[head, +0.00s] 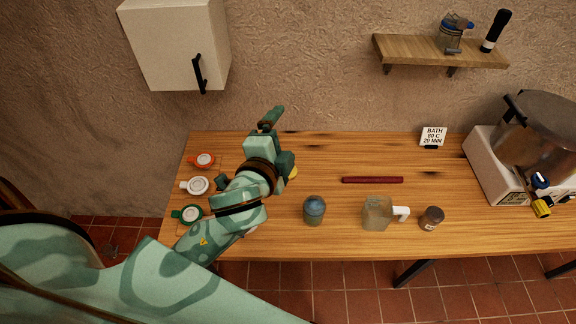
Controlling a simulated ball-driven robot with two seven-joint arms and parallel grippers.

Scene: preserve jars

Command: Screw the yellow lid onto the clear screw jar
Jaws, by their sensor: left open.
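My left gripper (279,140) is open above the left part of the wooden table, with its wrist and forearm covering what lies below. A small yellow piece (294,172) shows at the right edge of the gripper, mostly hidden; it may be the yellow lid. I cannot tell whether the gripper touches it. A glass jar (314,211) with a blue-grey look stands upright near the front edge, right of my forearm. I cannot tell whether it is the clear screw jar. My right gripper is not in view.
A jug (376,214) and a small brown jar (431,218) stand at the front. A dark red bar (372,180) lies mid-table. A steel pot (540,135) stands right.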

